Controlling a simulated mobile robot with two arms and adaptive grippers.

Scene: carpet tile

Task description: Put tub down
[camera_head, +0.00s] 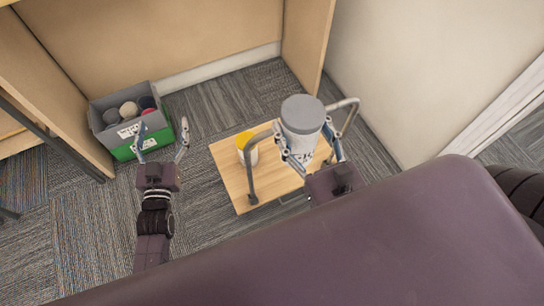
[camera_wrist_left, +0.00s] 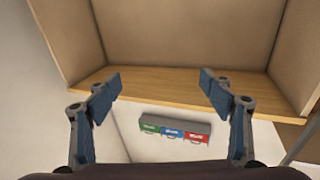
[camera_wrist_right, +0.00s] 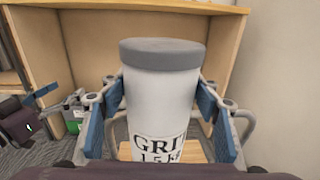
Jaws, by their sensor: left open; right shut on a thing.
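A white tub (camera_head: 301,126) with a grey lid and black lettering is held upright by my right gripper (camera_head: 311,160). In the right wrist view the tub (camera_wrist_right: 163,95) stands between the two blue finger pads, which press on its sides. In the head view it appears over a small wooden-topped trolley (camera_head: 235,185); I cannot tell whether its base touches the top. My left gripper (camera_head: 161,142) is open and empty, to the left of the trolley. In the left wrist view the left fingers (camera_wrist_left: 160,90) are spread with nothing between them.
A yellow-topped white container (camera_head: 247,148) is on the trolley, left of the tub. Grey metal handles (camera_head: 254,165) rise at the trolley's ends. A grey and green box (camera_head: 123,152) with several balls sits on the carpet at left. A wall is close on the right.

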